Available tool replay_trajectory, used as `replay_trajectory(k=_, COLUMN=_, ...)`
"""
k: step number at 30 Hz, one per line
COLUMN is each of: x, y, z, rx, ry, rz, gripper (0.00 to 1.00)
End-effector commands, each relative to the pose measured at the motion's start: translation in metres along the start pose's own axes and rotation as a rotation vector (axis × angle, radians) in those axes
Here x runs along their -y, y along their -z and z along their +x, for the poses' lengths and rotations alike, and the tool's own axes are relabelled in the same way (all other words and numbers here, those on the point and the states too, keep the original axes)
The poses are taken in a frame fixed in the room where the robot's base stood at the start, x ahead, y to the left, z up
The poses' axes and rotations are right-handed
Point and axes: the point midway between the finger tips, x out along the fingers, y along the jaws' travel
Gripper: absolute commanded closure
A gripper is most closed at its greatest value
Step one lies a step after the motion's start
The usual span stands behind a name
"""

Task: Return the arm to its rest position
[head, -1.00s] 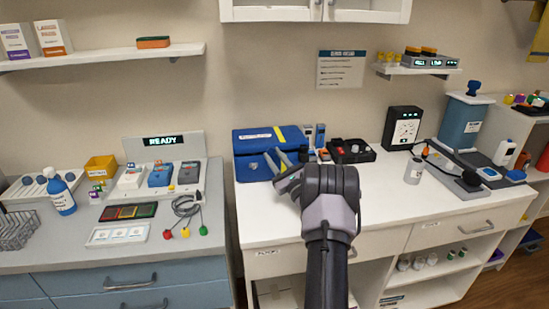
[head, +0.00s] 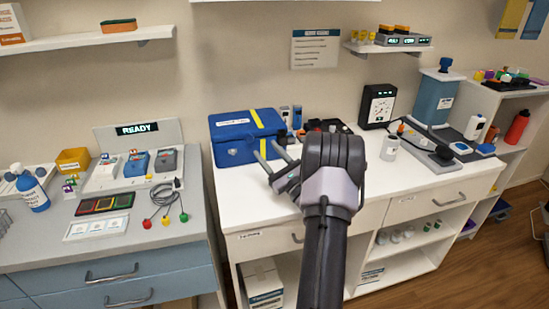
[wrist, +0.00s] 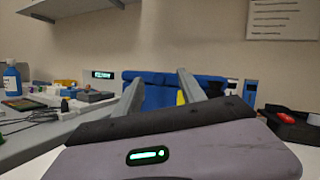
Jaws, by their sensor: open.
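My gripper (head: 270,160) is in the middle of the head view, above the white counter (head: 245,207) and in front of the blue case (head: 232,148). Its two grey fingers are apart, with nothing between them. In the wrist view the fingers of my gripper (wrist: 158,92) point toward the blue case (wrist: 160,95), and a gap separates them. My arm reaches up from the bottom of the head view and hides part of the counter.
A grey bench (head: 165,227) on the left holds a blue bottle (head: 31,190), a READY station and cables. A black device (head: 377,106), a white container (head: 390,149) and a blue tank (head: 433,100) stand to the right. The counter's front is mostly clear.

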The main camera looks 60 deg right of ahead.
Motion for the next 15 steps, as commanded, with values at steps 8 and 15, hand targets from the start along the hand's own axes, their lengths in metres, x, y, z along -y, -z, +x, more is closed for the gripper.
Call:
replay_trajectory(k=8, x=0.004, y=-0.012, z=-0.035, rx=0.001, ry=0.0, rz=0.0, gripper=0.52)
replay_trajectory(k=15, x=0.003, y=-0.013, z=-0.036, rx=0.001, ry=-0.001, rz=0.001, gripper=0.52)
